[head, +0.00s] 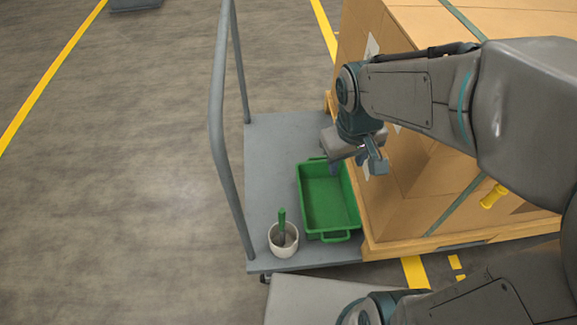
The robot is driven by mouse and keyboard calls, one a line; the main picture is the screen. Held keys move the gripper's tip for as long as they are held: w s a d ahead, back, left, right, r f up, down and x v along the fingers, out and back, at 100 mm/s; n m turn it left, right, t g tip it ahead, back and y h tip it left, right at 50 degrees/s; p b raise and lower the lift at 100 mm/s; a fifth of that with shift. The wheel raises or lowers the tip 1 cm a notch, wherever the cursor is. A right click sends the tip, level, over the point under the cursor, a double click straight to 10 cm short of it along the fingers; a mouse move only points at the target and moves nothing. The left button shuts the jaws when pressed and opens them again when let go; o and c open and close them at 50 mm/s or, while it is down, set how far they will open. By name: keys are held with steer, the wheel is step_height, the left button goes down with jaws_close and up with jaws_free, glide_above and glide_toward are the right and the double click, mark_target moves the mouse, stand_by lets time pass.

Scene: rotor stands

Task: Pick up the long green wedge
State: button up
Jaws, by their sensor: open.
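A long green thing, which looks like the long green wedge (282,222), stands upright in a white round pot (284,249) on the front left of the grey trolley platform (268,140). Its lower part is hidden inside the pot. My gripper (366,165) is open above the back right of the green tray, to the right of and farther back than the pot. I see nothing between its fingers. It is well apart from the wedge.
A green tray (310,205) lies on the trolley beside the pot. The trolley's grey handle rail (217,120) rises on the left. A large cardboard box (420,190) on a pallet stands close on the right, with a yellow object (493,196) near it.

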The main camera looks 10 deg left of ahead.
mark_target(282, 217)
steer(key=a+f+n+b, duration=0.2)
steer(key=a+f, duration=0.2)
steer(key=f, duration=0.1)
steer(key=a+f+n+g+b, duration=0.1)
steer(key=a+f+n+b, duration=0.1)
steer(key=a+f, duration=0.3)
steer(key=w+a+f+n+b, duration=0.1)
steer(key=a+f+n+b, duration=0.1)
steer(key=a+f, duration=0.3)
steer(key=shift+f+g+b, duration=0.3)
steer(key=shift+f+b, duration=0.35)
steer(key=shift+f, duration=0.25)
step_height(282, 217, down, 8)
steer(key=shift+a+b, duration=0.1)
steer(key=shift+b, duration=1)
steer(key=shift+f+b, duration=1.05)
steer(key=shift+f, duration=1.8)
jaws_close()
